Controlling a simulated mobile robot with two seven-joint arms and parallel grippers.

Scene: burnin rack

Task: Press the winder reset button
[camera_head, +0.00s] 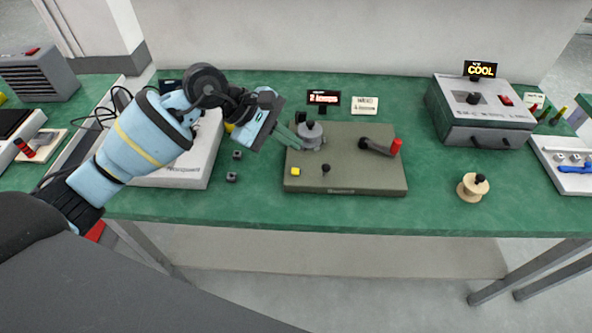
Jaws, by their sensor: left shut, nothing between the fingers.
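The winder (360,172) is a flat olive-grey base on the green table, in the middle of the head view. A small yellow square button (295,171) sits at its front left corner. A small black knob (326,168) stands to the right of the button. A grey spool hub (312,137) is at the back left, and a crank with a red handle (395,147) is at the right. My left gripper (297,143) is shut and empty. Its fingertips are beside the hub, behind and above the yellow button; whether they touch the hub I cannot tell. My right gripper is not in view.
A light grey unit (185,172) stands left of the winder, with small dark blocks (233,177) between. A grey box (484,130) with a "COOL" display and a wooden spool (467,188) are at the right. Small signs (364,105) stand behind the winder. The table's front strip is clear.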

